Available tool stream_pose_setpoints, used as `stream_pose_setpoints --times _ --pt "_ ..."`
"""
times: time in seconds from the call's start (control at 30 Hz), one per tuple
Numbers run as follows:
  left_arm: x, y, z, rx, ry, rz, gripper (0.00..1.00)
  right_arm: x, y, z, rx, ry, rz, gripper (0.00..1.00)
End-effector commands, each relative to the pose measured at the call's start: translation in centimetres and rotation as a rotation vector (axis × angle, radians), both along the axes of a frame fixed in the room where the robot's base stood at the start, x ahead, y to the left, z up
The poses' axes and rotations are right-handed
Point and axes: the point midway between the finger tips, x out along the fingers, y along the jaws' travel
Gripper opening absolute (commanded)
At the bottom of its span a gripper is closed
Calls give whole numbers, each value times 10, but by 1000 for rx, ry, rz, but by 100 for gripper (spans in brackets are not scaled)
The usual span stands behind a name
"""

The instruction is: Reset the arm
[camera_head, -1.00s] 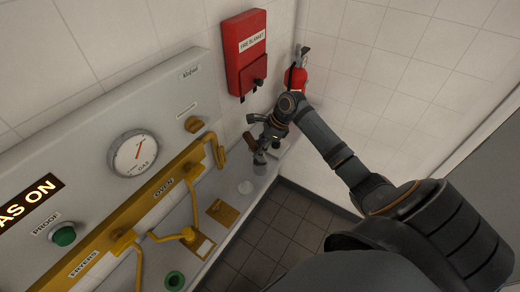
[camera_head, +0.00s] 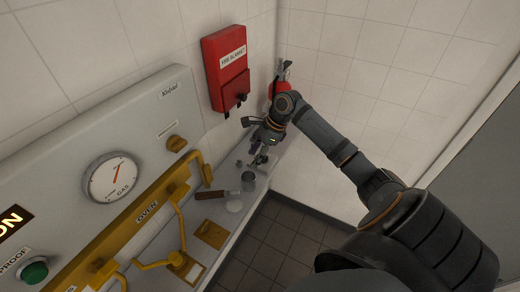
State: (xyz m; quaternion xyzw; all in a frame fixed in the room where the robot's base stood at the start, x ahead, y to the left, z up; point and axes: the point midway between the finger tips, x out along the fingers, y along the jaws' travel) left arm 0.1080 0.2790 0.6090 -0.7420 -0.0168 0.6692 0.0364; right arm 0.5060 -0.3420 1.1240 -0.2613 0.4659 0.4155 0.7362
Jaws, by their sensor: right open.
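My right gripper (camera_head: 258,152) is open and empty near the back corner, above the far end of the grey ledge (camera_head: 222,222). Its dark fingers point down and left, and part of it is hidden by its own wrist. A wooden-handled tool (camera_head: 211,195) lies on the ledge, below and left of the gripper and apart from it. A small grey metal cup (camera_head: 248,181) is at the tool's right end; I cannot tell whether they are joined. My left gripper is not in view.
A grey panel with a gas gauge (camera_head: 112,177), yellow pipes (camera_head: 150,207) and a green button (camera_head: 34,270) fills the left. A red fire blanket box (camera_head: 226,68) hangs on the tiled wall. A red extinguisher (camera_head: 279,84) is partly behind my arm. Dark floor (camera_head: 285,240) is clear.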

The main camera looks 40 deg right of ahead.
Motion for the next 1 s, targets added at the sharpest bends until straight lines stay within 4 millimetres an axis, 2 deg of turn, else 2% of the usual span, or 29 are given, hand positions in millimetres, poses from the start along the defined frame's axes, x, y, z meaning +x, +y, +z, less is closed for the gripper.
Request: stream_pose_setpoints --times 0.03,0.13,0.3,0.43,0.73,0.8,0.87,0.97,1.0 --pt "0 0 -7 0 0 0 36 -3 -7 8 -9 -2 -1 48" --pt "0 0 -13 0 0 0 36 -7 -14 28 -6 -1 -1 48" --pt "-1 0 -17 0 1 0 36 -12 -21 50 -1 -2 -1 48" --pt "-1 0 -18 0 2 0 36 -13 -22 55 1 0 -1 48" --pt "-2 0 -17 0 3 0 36 -14 -22 55 1 0 1 48" --pt "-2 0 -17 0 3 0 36 -16 -17 47 -14 -9 41 48" --pt "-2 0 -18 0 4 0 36 -21 -7 28 -49 -31 136 48" --pt "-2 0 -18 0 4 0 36 -40 24 -22 -156 -115 432 48" --pt "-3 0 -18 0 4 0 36 -51 39 -44 -209 -160 581 48"
